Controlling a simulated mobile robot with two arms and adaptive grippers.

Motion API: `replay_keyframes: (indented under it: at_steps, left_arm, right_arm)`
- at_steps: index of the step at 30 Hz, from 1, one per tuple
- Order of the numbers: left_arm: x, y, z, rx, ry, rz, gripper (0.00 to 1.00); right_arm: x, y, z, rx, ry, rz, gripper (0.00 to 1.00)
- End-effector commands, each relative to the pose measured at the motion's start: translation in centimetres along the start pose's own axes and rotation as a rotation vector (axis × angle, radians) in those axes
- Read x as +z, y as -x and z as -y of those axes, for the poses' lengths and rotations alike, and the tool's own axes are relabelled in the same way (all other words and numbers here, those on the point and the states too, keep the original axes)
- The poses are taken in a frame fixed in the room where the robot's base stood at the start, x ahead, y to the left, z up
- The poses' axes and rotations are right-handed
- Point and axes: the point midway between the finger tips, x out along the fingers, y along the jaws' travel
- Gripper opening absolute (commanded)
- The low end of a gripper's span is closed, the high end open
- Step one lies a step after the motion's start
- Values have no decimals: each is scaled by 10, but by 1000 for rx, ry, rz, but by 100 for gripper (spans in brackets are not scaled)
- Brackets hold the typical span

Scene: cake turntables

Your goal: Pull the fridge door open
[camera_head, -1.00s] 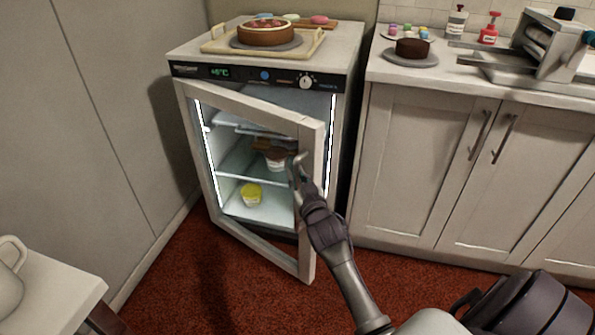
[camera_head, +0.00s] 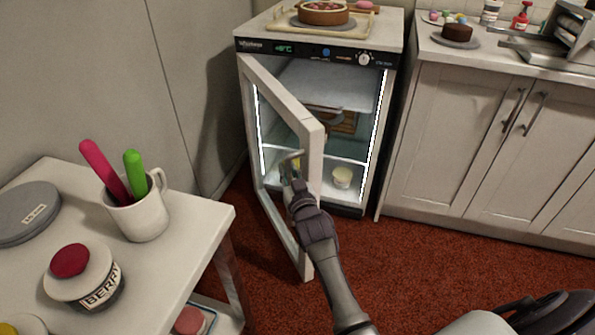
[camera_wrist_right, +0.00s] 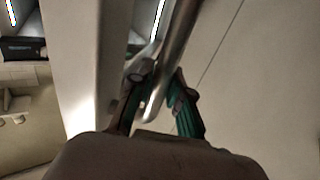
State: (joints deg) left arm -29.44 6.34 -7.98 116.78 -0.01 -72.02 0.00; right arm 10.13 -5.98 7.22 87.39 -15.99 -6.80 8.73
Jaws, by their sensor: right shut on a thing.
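The fridge (camera_head: 390,105) stands against the back wall, with its white-framed glass door (camera_head: 313,165) hinged on the left and standing well ajar. Its lit shelves show through the gap. My right gripper (camera_head: 290,170) is at the free edge of the door, shut on the metal door handle (camera_head: 291,156). In the right wrist view, the fingers (camera_wrist_right: 157,88) lie on either side of the handle bar (camera_wrist_right: 176,45). The gripper partly hides the handle in the head view. My left gripper is not in view.
A white side table (camera_head: 185,245) stands at the left with a mug (camera_head: 142,212) of coloured tools and a berry jar (camera_head: 85,280). A cabinet (camera_head: 455,150) stands right of the fridge. A cake (camera_head: 323,13) sits on top. Red floor is clear before the door.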

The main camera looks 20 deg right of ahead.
Motion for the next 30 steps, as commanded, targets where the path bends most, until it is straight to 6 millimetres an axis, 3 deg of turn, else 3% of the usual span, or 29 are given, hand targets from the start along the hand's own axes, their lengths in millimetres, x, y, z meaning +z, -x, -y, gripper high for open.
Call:
replay_keyframes:
  at_steps: [10, 11, 15, 16, 25, 30]
  left_arm:
    - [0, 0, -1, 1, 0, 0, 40]
    - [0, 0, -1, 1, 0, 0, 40]
    - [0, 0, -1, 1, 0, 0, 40]
    - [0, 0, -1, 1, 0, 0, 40]
    - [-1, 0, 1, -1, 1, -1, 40]
    - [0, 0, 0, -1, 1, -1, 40]
  right_arm:
    - [-1, -1, 2, -2, -1, -3, 0]
    - [-1, -1, 1, -2, -1, -3, 19]
    - [-1, -1, 1, -2, -1, -2, 42]
    - [-1, -1, 1, -2, -1, -2, 43]
    - [0, 1, 1, -1, -1, 0, 43]
    - [1, 20, 1, -1, -1, 2, 43]
